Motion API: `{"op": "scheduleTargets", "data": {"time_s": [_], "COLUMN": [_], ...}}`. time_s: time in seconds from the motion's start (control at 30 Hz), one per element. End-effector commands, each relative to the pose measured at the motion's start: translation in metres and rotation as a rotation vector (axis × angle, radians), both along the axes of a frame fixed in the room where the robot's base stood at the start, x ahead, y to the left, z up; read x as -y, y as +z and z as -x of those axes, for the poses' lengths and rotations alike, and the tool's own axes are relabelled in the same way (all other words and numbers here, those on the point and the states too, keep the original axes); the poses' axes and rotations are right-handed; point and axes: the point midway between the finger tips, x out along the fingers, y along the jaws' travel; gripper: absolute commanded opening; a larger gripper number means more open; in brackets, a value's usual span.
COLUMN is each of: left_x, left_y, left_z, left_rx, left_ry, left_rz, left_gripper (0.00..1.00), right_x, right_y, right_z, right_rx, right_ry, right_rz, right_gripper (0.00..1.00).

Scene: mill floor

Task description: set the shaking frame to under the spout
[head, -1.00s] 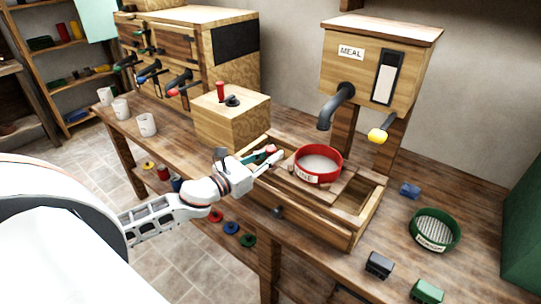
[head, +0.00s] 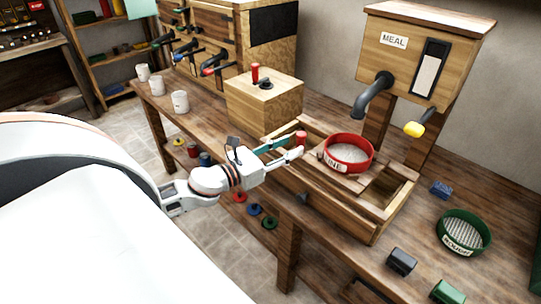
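The shaking frame (head: 366,188) is a wooden slide in a long wooden trough (head: 352,222) on the bench. It carries a red sieve (head: 349,166) labelled "FINE" that holds pale material. A red upright handle (head: 301,138) stands at its left end. The dark spout (head: 366,104) hangs from the meal box above and slightly behind the sieve in the head view; exact alignment is unclear. My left gripper (head: 294,146) has its fingers apart at the red handle. Whether they touch it is unclear. My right gripper is not in view.
A wooden block with a red peg and black knob (head: 264,98) stands behind the trough. A green sieve (head: 464,232), a blue block (head: 441,189), a dark block (head: 401,261) and a green block (head: 448,292) lie to the right. White mugs (head: 180,102) stand at left.

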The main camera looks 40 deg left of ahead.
Motion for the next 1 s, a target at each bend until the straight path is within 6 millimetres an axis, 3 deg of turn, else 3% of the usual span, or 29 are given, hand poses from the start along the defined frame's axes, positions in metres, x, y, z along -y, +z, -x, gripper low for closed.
{"op": "scheduleTargets", "data": {"time_s": [0.4,1.0], "left_x": [-0.012,-0.014], "left_y": [0.0,0.001], "left_z": [0.054,0.061], "left_rx": [0.001,0.001], "left_ry": [0.0,-0.002], "left_rz": [0.001,-0.001], "left_gripper": [0.34,0.34], "right_x": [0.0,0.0], "right_y": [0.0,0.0], "right_z": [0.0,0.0], "right_rx": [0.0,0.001], "right_ry": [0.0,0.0], "right_rz": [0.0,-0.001], "right_gripper": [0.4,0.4]}}
